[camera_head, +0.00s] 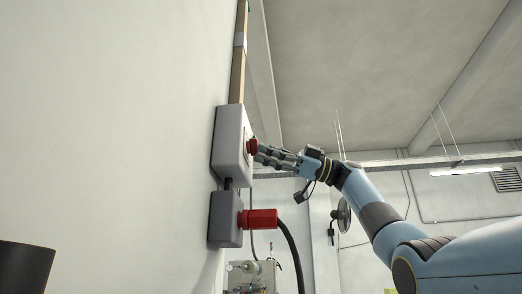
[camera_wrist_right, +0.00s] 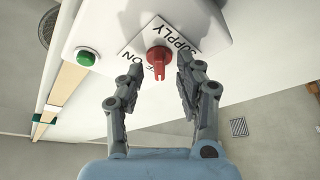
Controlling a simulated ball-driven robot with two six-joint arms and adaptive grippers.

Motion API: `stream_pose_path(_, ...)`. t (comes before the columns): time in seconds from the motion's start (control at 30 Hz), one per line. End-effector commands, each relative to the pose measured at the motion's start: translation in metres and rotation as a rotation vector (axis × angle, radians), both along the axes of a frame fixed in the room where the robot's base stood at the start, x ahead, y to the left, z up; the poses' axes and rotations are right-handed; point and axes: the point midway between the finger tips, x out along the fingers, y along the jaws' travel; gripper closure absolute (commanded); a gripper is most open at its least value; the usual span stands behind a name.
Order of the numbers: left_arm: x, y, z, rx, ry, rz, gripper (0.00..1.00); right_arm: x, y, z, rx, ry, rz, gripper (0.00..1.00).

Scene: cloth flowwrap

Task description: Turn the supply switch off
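The supply switch is a red rotary knob (camera_wrist_right: 158,62) on a white label plate (camera_wrist_right: 186,36) marked SUPPLY, with OFF and ON lettering. Its grip bar points down in the wrist view, and I cannot tell which word it marks. In the head view the knob (camera_head: 252,146) sticks out from the grey switch box (camera_head: 226,140) on the wall. My right gripper (camera_head: 264,153) is level with it, in front of the box. In the wrist view my right gripper (camera_wrist_right: 160,72) is open, one finger on each side of the knob, with gaps showing. My left gripper is not in view.
A green button (camera_wrist_right: 87,57) sits on the box beside the plate. Below the box is a grey socket box (camera_head: 222,220) with a red plug (camera_head: 260,219) and a hanging black cable (camera_head: 292,250). The wall (camera_head: 110,130) is bare to the left.

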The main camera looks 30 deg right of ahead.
Motion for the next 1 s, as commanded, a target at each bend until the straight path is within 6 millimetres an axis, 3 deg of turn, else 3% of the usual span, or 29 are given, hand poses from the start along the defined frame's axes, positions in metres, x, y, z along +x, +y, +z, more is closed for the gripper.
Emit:
stream_pose_path(0.2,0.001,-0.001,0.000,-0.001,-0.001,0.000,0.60,-0.016,-0.046,-0.014,0.000,0.004,-0.005,0.64)
stream_pose_path(0.43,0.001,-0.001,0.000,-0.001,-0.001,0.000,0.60,-0.030,-0.083,-0.025,0.000,0.002,-0.003,0.64)
stream_pose_path(0.6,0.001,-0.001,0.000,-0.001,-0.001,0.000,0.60,-0.034,-0.093,-0.027,-0.001,0.000,-0.001,0.64)
stream_pose_path(1.0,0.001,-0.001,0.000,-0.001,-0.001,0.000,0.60,-0.034,-0.093,-0.028,-0.001,0.000,-0.001,0.64)
